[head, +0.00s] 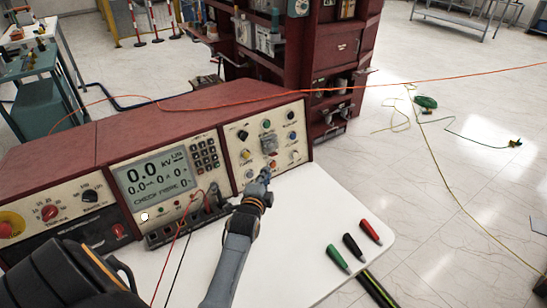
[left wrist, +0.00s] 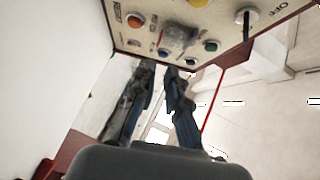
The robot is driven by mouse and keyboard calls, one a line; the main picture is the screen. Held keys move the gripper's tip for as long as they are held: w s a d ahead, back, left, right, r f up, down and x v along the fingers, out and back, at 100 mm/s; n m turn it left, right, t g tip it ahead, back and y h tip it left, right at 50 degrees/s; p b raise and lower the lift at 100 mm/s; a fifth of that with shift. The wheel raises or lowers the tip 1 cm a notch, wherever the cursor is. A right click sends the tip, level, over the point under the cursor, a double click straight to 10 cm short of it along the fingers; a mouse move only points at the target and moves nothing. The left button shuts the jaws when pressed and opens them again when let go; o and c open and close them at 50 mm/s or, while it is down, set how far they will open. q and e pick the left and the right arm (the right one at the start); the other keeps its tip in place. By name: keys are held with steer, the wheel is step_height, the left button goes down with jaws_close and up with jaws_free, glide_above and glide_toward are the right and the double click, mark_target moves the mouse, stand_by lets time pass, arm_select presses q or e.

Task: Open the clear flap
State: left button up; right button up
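The clear flap (head: 269,145) is a small transparent cover on the right-hand control panel of the red and cream console, among coloured knobs and buttons. It also shows in the left wrist view as a blurry clear block (left wrist: 178,38) on the panel. Whether it is lifted is too small to tell. My left gripper (head: 266,176) is just in front of the panel, below the flap. In the left wrist view its two fingers (left wrist: 160,68) are a little apart, with nothing between them, pointing at the panel below the flap. My right gripper is not in view.
Coloured buttons and knobs, such as a blue button (head: 293,135), surround the flap closely. A display (head: 158,177) and keypad (head: 205,152) are to the left. Green, black and red plugs (head: 353,246) lie on the white tabletop (head: 300,205). A red cabinet (head: 310,50) stands behind.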

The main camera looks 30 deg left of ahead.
arm_select(q)
glide_toward(272, 147)
step_height(272, 147, down, 2)
steer(key=d, duration=0.1)
steer(key=x, duration=0.6)
steer(key=shift+w+f, duration=0.25)
steer(key=shift+w, duration=0.05)
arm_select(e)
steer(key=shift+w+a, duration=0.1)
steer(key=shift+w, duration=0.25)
arm_select(q)
steer(key=shift+c, duration=0.2)
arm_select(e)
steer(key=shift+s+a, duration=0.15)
arm_select(q)
jaws_close()
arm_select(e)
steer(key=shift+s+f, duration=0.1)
